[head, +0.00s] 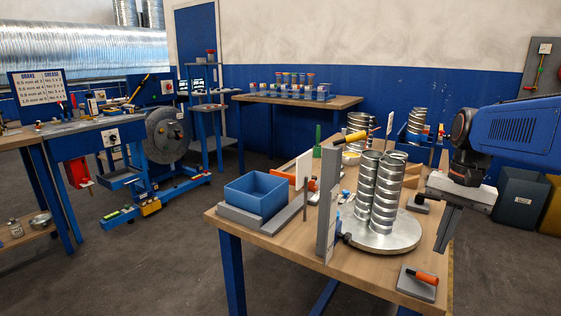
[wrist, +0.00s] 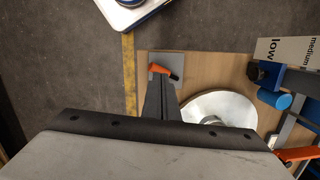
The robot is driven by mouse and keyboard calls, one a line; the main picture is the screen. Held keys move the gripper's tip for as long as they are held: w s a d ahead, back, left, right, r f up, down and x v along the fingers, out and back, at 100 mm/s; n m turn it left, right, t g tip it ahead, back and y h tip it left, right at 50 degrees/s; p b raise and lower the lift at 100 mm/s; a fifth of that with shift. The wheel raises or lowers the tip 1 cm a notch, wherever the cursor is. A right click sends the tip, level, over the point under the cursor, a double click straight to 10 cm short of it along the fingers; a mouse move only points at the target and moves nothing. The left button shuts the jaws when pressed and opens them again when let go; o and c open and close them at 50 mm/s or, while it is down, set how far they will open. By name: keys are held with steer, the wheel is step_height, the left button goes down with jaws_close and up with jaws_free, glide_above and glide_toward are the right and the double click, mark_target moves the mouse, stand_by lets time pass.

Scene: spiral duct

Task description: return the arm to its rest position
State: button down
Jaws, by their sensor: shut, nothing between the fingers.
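My arm (head: 515,130) reaches in from the right in the head view, its blue link roughly level and its wrist bent down. My gripper (head: 447,230) points down by the right edge of the workbench (head: 330,272), its fingers together with nothing between them. In the wrist view my gripper (wrist: 160,90) shows as dark closed fingers over the bench, close in the picture to the orange-handled tool (wrist: 162,70) on its grey plate. The fingers' exact height above the bench cannot be told.
Upright spiral ducts (head: 383,205) stand on a round metal turntable (head: 375,240), left of my gripper. The orange-handled tool on a plate (head: 418,282) lies at the front right corner. A blue bin (head: 257,195) sits at the left.

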steer(key=s+a+f+n+t+h, duration=0.1)
steer(key=s+a+f+n+t, duration=0.4)
steer(key=s, duration=0.8)
steer(key=a+f+n, duration=0.3)
steer(key=a+f, duration=0.1)
steer(key=shift+f+t, duration=0.2)
steer(key=shift+t, duration=0.1)
steer(key=c, duration=2.5)
jaws_free()
